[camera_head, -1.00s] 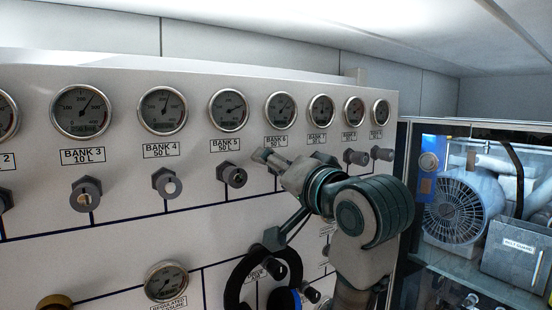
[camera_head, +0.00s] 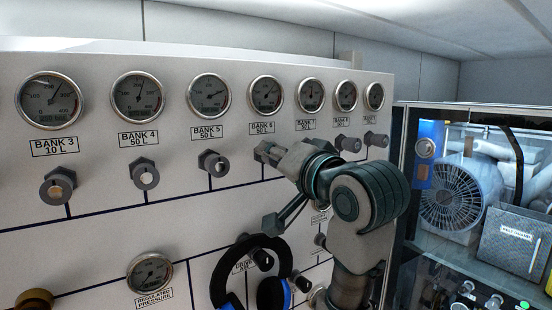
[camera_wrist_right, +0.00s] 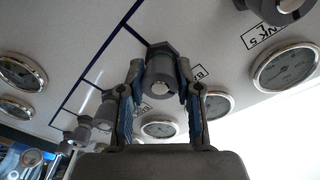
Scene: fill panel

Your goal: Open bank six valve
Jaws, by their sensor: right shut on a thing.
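The bank six valve is a grey knob below the BANK 6 50 L label (camera_head: 262,128) and its gauge (camera_head: 265,95). In the head view my right gripper (camera_head: 264,153) is at this knob and mostly hides it. In the right wrist view the knob (camera_wrist_right: 162,72), with a pale round end and a hex collar, sits between the two fingers of my right gripper (camera_wrist_right: 160,98). The fingers are closed on its sides. My left gripper is in neither view.
The bank five valve (camera_head: 213,163) stands close on the left, and other bank valves (camera_head: 348,143) on the right. Blue-black headphones (camera_head: 270,290) hang below my right arm. An open cabinet with a fan (camera_head: 457,198) is at the right.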

